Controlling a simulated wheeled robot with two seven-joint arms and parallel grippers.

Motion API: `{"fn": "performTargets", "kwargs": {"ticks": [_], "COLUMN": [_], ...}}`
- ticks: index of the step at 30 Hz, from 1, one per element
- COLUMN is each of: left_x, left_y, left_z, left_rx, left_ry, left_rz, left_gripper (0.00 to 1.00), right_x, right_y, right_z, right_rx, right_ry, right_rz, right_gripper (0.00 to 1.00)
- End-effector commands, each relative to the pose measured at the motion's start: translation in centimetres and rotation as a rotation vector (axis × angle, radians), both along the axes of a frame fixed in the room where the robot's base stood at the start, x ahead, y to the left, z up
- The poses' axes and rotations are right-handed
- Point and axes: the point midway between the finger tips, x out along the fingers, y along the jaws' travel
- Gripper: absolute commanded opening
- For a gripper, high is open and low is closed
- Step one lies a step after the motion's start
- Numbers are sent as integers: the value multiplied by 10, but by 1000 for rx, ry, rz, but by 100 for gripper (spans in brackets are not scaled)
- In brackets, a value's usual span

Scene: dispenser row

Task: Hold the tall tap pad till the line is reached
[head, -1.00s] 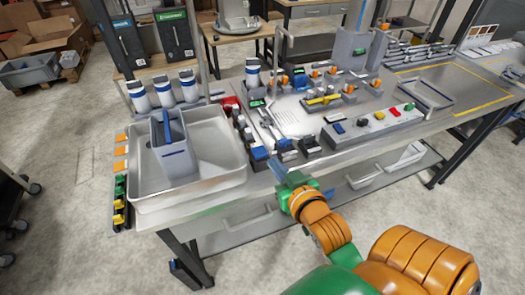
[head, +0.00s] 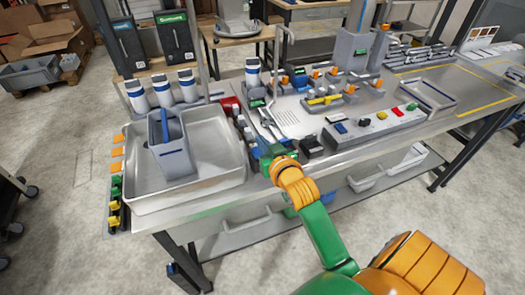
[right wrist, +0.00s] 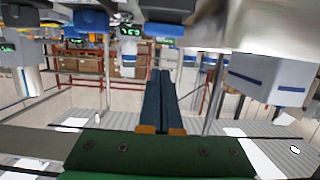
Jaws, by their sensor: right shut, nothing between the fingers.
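A grey square container (head: 176,162) with a dark blue line across its front stands upright in a shallow metal tray (head: 240,172). A blue strip shows at its mouth. The container also shows at the upper right of the right wrist view (right wrist: 270,75). My right gripper (head: 268,152) is at the bench's front edge, right of the tray, in front of small dispensers. Its dark blue fingers (right wrist: 160,100) are shut and empty. My left gripper is out of view.
White bottles with blue bands (head: 162,90) stand behind the tray. A grey panel with coloured buttons (head: 375,122) lies right of my gripper, near a black dispenser (head: 312,147). Several orange-topped valves stand behind it. The floor in front is clear.

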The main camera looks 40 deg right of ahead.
Motion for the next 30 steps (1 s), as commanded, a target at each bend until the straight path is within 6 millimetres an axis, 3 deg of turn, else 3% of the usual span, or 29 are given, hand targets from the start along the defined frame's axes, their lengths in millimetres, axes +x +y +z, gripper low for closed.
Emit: {"fn": "performTargets", "kwargs": {"ticks": [1,6,18,24,30], "left_x": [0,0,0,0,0], "left_y": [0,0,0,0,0], "left_z": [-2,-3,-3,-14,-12], "left_rx": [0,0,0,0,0], "left_ry": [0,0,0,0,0], "left_rz": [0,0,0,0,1], "left_gripper": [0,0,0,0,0], "right_x": [-1,-2,-2,-2,-3], "right_y": [0,1,1,1,1], "right_z": [-11,-29,-34,-56,-58], "right_rx": [2,2,1,1,3], "right_ry": [7,4,3,5,11], "right_rz": [0,0,0,0,0], "right_gripper": [0,0,0,0,0]}}
